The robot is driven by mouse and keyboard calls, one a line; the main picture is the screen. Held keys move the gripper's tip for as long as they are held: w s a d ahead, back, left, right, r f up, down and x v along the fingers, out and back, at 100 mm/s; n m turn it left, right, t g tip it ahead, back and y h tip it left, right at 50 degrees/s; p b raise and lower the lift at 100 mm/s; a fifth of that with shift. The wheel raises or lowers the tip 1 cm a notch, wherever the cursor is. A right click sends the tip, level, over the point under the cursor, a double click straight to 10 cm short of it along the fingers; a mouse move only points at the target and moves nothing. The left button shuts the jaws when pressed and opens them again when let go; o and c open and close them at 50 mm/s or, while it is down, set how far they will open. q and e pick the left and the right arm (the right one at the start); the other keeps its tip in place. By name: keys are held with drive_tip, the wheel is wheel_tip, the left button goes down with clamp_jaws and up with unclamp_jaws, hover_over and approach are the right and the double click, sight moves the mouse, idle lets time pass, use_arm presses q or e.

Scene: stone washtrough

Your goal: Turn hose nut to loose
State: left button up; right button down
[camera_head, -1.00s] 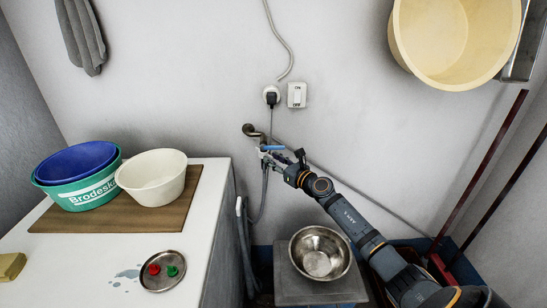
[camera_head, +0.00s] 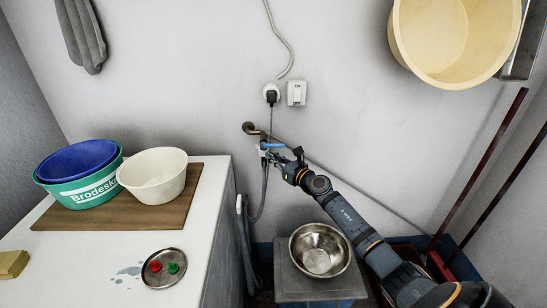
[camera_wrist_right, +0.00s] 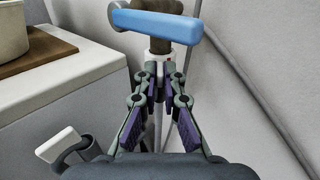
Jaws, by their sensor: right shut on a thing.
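The tap (camera_head: 250,129) sticks out of the back wall and has a blue lever handle (camera_wrist_right: 155,22), seen close in the right wrist view. My right gripper (camera_wrist_right: 160,76) comes from the right and is shut on the hose nut, with one finger on each side. The fingertips hide part of the nut, and how far it is turned cannot be told. My left gripper is not in view.
The white counter (camera_head: 205,215) stands at the left, holding basins and a metal dish (camera_head: 164,268). A steel bowl (camera_head: 320,250) sits on a grey stand below my right arm. A socket with a plug and a switch (camera_head: 297,93) is above the tap.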

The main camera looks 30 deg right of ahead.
sight(262, 154)
drive_tip(key=a+m+h+p, duration=0.1)
drive_tip(key=m+h+p, duration=0.1)
drive_tip(key=h+p, duration=0.1)
drive_tip(key=a+m+g+h+p, duration=0.1)
drive_tip(key=m+h+p, duration=0.1)
drive_tip(key=h+p, duration=0.2)
drive_tip(key=a+m+h+p, duration=0.1)
drive_tip(key=m+h+p, duration=0.2)
drive_tip(key=h, duration=0.1)
drive_tip(key=shift+w+a+r+g, duration=0.1)
drive_tip(key=shift+w+g, duration=0.2)
drive_tip(key=shift+g, duration=0.1)
drive_tip(key=shift+w+a+m+g+h+b, duration=0.25)
drive_tip(key=shift+m+g+h, duration=0.25)
drive_tip(key=shift+m+h, duration=0.35)
drive_tip(key=shift+w+a+m+g+h+b, duration=0.1)
drive_tip(key=shift+a+m+g+h+b, duration=0.1)
drive_tip(key=shift+m+g+h+b, duration=0.35)
drive_tip(key=shift+w+a+m+g+h+b, duration=0.1)
drive_tip(key=shift+a+m+g+h+b, duration=0.2)
drive_tip(key=shift+h+b, duration=0.35)
drive_tip(key=shift+w+a+m+g+h+b, duration=0.1)
drive_tip(key=shift+w+m+g+h+b, duration=0.05)
drive_tip(key=shift+m+g+h+b, duration=0.5)
drive_tip(key=shift+w+a+m+g+h+b, duration=0.15)
drive_tip(key=shift+m+g+h+b, duration=0.15)
drive_tip(key=shift+g+b, duration=0.35)
drive_tip(key=shift+d, duration=0.1)
drive_tip(key=c, duration=1.5)
unclamp_jaws()
